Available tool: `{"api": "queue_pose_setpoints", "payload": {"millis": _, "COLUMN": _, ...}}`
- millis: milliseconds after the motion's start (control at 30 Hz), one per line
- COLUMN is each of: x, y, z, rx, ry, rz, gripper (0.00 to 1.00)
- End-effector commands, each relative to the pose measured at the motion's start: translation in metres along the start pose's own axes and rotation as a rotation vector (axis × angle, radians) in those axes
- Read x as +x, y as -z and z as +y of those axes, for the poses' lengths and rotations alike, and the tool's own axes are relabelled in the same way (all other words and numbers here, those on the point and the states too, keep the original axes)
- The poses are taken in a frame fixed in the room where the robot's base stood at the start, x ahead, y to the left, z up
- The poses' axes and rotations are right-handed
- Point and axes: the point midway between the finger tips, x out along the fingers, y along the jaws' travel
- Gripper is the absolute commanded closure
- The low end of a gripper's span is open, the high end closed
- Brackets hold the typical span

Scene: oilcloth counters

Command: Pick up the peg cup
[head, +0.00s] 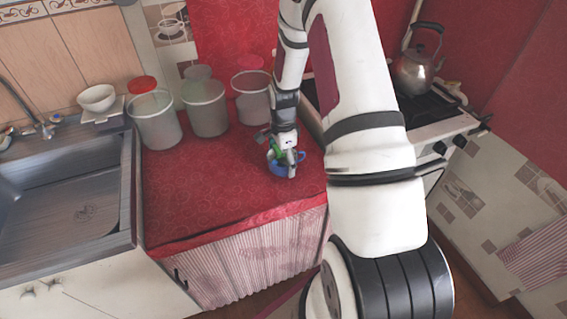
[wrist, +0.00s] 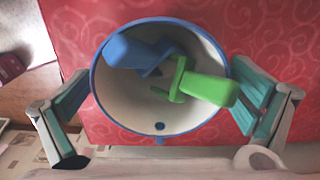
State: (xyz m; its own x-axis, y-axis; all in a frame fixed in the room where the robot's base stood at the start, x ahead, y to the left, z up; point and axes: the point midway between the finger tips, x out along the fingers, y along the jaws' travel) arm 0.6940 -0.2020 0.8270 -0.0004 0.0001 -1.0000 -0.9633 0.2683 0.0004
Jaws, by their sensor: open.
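The peg cup (wrist: 122,96) is a round cup with a pale inside and a blue rim, seen from above in the wrist view. A blue peg (wrist: 135,54) and a green peg (wrist: 205,87) lie inside it. In the head view the cup (head: 287,168) stands on the red oilcloth counter, partly hidden by my gripper (head: 285,158). In the wrist view my gripper (wrist: 160,108) is open, with one finger on each side of the cup. I cannot tell whether either finger touches it.
Several translucent canisters, including a red-lidded one (head: 155,120), stand at the back of the red counter (head: 210,190). A sink (head: 70,190) lies to the left. A stove (head: 430,115) with a kettle (head: 417,72) stands to the right. The counter's front left is clear.

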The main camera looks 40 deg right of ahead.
Motion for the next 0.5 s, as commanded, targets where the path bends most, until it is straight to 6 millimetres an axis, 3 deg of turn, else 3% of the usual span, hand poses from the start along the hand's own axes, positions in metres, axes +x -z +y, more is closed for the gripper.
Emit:
{"api": "queue_pose_setpoints", "payload": {"millis": 100, "x": -0.0003, "y": 0.0000, "z": -0.0002, "rx": 0.000, "ry": 0.000, "rz": 0.000, "gripper": 0.00}}
{"api": "queue_pose_setpoints", "payload": {"millis": 133, "x": -0.0004, "y": -0.0001, "z": -0.0002, "rx": 0.000, "ry": 0.000, "rz": 0.000, "gripper": 0.05}}
{"api": "queue_pose_setpoints", "payload": {"millis": 367, "x": -0.0004, "y": -0.0001, "z": -0.0001, "rx": 0.000, "ry": 0.000, "rz": 0.000, "gripper": 0.55}}
{"api": "queue_pose_setpoints", "payload": {"millis": 500, "x": -0.0005, "y": 0.0000, "z": -0.0003, "rx": 0.000, "ry": 0.001, "rz": 0.000, "gripper": 0.55}}
